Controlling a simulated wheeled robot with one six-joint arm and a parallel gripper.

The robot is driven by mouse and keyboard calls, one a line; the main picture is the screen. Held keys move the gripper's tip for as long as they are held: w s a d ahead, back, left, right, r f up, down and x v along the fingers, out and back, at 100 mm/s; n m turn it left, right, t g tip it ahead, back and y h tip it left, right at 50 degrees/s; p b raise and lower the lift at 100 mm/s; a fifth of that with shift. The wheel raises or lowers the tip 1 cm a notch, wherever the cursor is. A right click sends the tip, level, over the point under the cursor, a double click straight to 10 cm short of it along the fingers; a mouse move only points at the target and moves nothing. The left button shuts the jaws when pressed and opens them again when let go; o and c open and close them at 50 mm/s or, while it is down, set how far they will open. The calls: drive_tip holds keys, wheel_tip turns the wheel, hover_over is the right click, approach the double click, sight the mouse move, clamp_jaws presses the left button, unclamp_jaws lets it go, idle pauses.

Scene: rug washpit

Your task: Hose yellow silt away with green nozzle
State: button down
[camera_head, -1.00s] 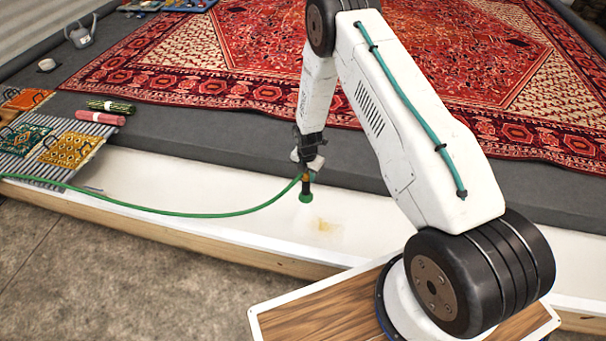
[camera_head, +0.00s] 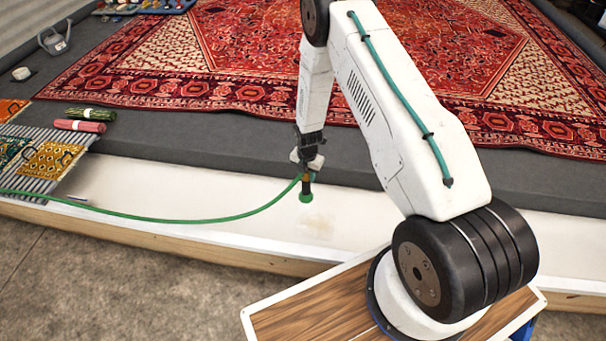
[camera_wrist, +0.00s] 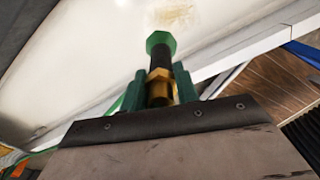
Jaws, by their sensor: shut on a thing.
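My gripper (camera_head: 307,166) is shut on the green nozzle (camera_head: 306,196) and holds it pointing down over the white trough (camera_head: 225,188). In the wrist view the nozzle (camera_wrist: 161,43) shows a green tip, a black barrel and a brass collar between the jaws (camera_wrist: 152,92). A faint yellowish silt patch (camera_head: 318,224) lies on the trough floor, just below and to the right of the nozzle tip. The silt also shows in the wrist view (camera_wrist: 172,15), beyond the tip. I cannot make out any water spray.
A green hose (camera_head: 170,219) runs left from the nozzle along the trough. A red patterned rug (camera_head: 240,90) lies behind on a grey surface. Rolled bundles (camera_head: 80,126) and patterned bags (camera_head: 48,157) sit at the left. The trough's wooden front edge (camera_head: 150,233) is in front.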

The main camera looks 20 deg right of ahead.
drive_tip(key=s+d+r, duration=0.4)
drive_tip(key=s+d, duration=0.4)
drive_tip(key=d, duration=0.4)
idle(2.6)
drive_tip(key=shift+s+d, duration=0.1)
idle(0.3)
